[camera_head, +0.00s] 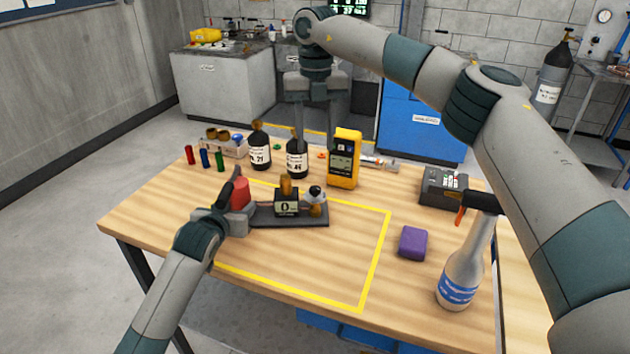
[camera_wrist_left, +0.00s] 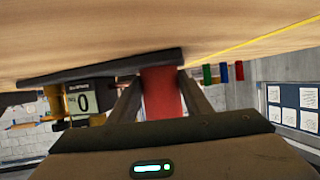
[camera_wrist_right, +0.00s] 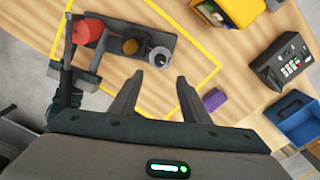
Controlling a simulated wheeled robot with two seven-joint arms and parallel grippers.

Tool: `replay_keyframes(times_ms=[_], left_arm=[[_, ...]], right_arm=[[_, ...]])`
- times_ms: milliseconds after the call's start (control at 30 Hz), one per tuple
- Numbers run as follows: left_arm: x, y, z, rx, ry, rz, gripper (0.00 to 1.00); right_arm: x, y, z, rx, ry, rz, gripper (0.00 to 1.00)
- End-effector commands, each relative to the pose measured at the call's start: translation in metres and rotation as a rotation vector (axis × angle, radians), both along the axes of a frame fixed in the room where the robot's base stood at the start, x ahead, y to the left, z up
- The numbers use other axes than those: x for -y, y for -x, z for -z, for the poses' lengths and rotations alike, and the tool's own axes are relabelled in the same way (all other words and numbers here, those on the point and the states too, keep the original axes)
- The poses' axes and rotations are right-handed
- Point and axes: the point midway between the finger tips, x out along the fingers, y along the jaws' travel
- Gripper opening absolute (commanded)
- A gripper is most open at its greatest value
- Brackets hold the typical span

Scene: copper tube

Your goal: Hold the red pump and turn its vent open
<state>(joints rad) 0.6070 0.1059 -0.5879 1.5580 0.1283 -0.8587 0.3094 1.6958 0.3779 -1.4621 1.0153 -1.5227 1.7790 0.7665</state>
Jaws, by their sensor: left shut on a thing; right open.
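The red pump body (camera_head: 240,193) is a red cylinder at the left end of a dark base plate (camera_head: 300,221) on the table. The plate also carries a brass cylinder (camera_wrist_right: 130,46), a display reading 0 (camera_head: 287,205) and a round grey-and-black knob (camera_wrist_right: 160,56) with brass beneath it. I cannot tell which part is the vent. My left gripper (camera_wrist_left: 160,92) is shut on the red body, one finger on each side. My right gripper (camera_wrist_right: 155,97) is open and empty, raised above the table and apart from the pump; it hangs at the back in the head view (camera_head: 305,112).
Behind the pump stand dark bottles (camera_head: 260,148), a yellow meter (camera_head: 344,160) and small coloured vials (camera_head: 205,158). To the right are a purple block (camera_head: 413,243), a spray bottle (camera_head: 462,275) and a black keypad box (camera_head: 444,188). The table in front of the pump is clear.

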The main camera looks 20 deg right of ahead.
Motion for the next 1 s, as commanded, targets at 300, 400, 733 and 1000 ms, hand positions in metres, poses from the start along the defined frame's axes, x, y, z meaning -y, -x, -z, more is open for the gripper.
replay_keyframes(times_ms=[300,400,733,1000], left_arm=[[0.001,0.000,-0.003,0.004,0.003,0.001,0.00],[0.001,0.000,-0.003,0.004,0.003,0.001,0.00],[0.001,0.000,-0.003,0.004,0.003,0.001,0.00],[0.001,0.000,-0.003,0.004,0.003,0.001,0.00]], right_arm=[[-0.001,0.002,-0.003,0.032,0.014,-0.059,0.42],[-0.001,0.002,-0.003,0.032,0.014,-0.058,0.42],[-0.001,0.002,0.006,0.029,0.014,-0.056,0.42],[-0.001,0.002,0.039,0.028,0.014,-0.055,0.42]])
